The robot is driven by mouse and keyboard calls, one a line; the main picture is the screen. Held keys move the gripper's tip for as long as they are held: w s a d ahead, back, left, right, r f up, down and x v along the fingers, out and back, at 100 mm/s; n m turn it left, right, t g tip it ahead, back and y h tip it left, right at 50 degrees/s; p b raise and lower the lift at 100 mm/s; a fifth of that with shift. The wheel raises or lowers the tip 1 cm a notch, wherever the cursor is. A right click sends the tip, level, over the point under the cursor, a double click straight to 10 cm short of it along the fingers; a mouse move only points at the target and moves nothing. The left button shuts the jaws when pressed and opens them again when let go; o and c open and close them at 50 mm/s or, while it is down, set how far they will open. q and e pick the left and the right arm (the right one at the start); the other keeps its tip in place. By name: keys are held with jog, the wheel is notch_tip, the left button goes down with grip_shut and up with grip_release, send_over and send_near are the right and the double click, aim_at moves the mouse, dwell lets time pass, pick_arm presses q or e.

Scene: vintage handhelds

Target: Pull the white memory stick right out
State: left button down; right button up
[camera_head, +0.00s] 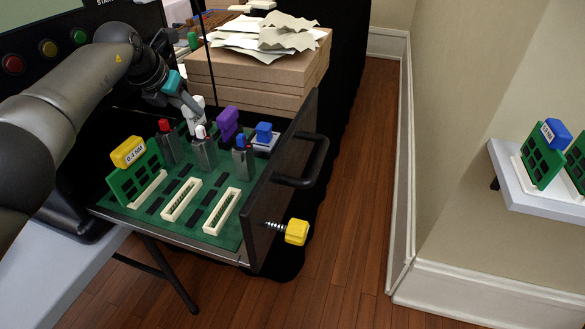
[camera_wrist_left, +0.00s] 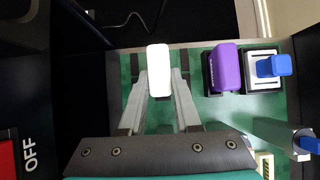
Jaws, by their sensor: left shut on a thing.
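My left gripper (camera_head: 192,104) reaches over the back of the green circuit board, pointing down. It is shut on the white memory stick (camera_head: 198,101). In the left wrist view the stick (camera_wrist_left: 158,65) sits between the two fingertips of the gripper (camera_wrist_left: 159,88), above the green board. Its lower end is hidden, so I cannot tell how deep it sits in its socket. A purple stick (camera_wrist_left: 225,68) stands just to the right of it, and a blue one (camera_wrist_left: 270,66) in a white-rimmed socket is further right. My right gripper is not in view.
Toggle switches with red (camera_head: 165,126), white (camera_head: 201,131) and blue (camera_head: 241,141) tips stand in front of the sticks. A yellow-tagged card (camera_head: 128,152) is at left. The drawer's dark front panel with handle (camera_head: 307,160) is at right. Cardboard boxes (camera_head: 255,72) stand behind.

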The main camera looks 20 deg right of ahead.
aim_at(196, 98)
pick_arm(q)
jog(key=shift+r, duration=0.25)
jog(key=shift+r+p, duration=2.15)
jog(key=shift+r, duration=0.2)
